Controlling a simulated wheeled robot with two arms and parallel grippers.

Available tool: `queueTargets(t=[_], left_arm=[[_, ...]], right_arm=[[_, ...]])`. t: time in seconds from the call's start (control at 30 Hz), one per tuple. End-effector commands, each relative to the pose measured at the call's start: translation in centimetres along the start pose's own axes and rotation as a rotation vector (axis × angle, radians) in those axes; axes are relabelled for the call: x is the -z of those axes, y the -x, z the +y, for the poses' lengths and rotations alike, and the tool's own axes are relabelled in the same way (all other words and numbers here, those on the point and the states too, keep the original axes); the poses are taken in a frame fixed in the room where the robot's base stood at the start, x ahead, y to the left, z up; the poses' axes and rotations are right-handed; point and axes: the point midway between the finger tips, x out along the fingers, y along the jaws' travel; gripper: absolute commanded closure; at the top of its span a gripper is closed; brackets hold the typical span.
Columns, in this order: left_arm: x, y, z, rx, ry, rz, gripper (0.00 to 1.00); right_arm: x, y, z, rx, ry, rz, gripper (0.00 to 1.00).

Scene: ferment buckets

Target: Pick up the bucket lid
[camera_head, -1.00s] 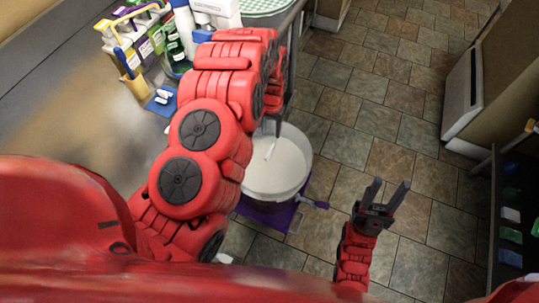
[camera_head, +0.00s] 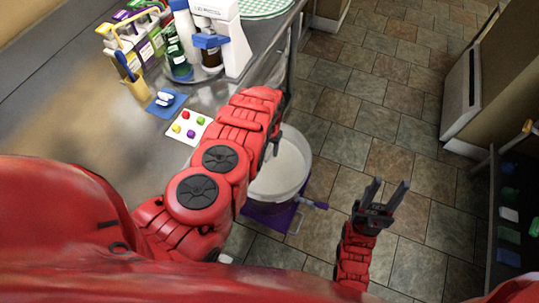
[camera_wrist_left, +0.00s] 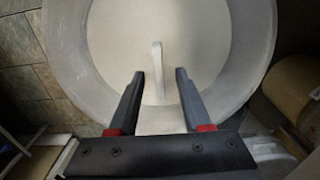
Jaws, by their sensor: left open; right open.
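The white bucket (camera_head: 295,186) stands on a purple base (camera_head: 270,222) beside the counter. Its pale round lid (camera_head: 289,152) faces up. In the left wrist view the lid (camera_wrist_left: 112,45) is ringed by the grey bucket wall (camera_wrist_left: 68,62), and a slim upright handle (camera_wrist_left: 157,58) stands near its middle. My left gripper (camera_wrist_left: 160,74) is open, its fingertips either side of the handle's lower end in the picture; I cannot tell the height gap. In the head view my left gripper (camera_head: 272,146) is mostly hidden by its arm. My right gripper (camera_head: 386,190) is open and empty, right of the bucket.
The metal counter (camera_head: 60,125) at left holds a caddy of bottles (camera_head: 140,40), a white device (camera_head: 232,45), a blue mat (camera_head: 166,104) and a card with coloured dots (camera_head: 188,127). A shelf (camera_head: 508,215) stands at far right.

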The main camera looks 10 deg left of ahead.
Motion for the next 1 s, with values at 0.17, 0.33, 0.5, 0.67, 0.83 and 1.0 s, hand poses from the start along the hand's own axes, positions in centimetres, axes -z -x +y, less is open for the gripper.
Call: queueTargets(t=[0.17, 0.33, 0.5, 0.67, 0.83, 1.0], left_arm=[[0.03, -0.73, 0.12, -0.002, -0.001, 0.002, 0.51], [0.05, -0.76, 0.12, -0.002, -0.001, 0.002, 0.51], [0.04, -0.76, 0.12, -0.002, 0.000, 0.002, 0.69], [0.04, -0.75, 0.11, -0.002, 0.000, 0.002, 0.98], [0.03, -0.76, 0.13, -0.002, -0.001, 0.002, 1.00], [0.03, -0.76, 0.14, -0.002, -0.001, 0.002, 1.00]], right_arm=[[0.00, -0.02, 0.00, 0.000, 0.000, 0.000, 0.53], [0.00, -0.02, 0.00, 0.000, 0.000, 0.000, 0.53], [0.00, -0.01, 0.00, 0.000, 0.000, 0.000, 0.53], [0.01, -0.01, 0.00, 0.000, 0.000, 0.000, 0.53], [0.00, -0.01, 0.00, 0.000, 0.000, 0.000, 0.53], [0.01, -0.01, 0.00, 0.000, 0.000, 0.000, 0.53]])
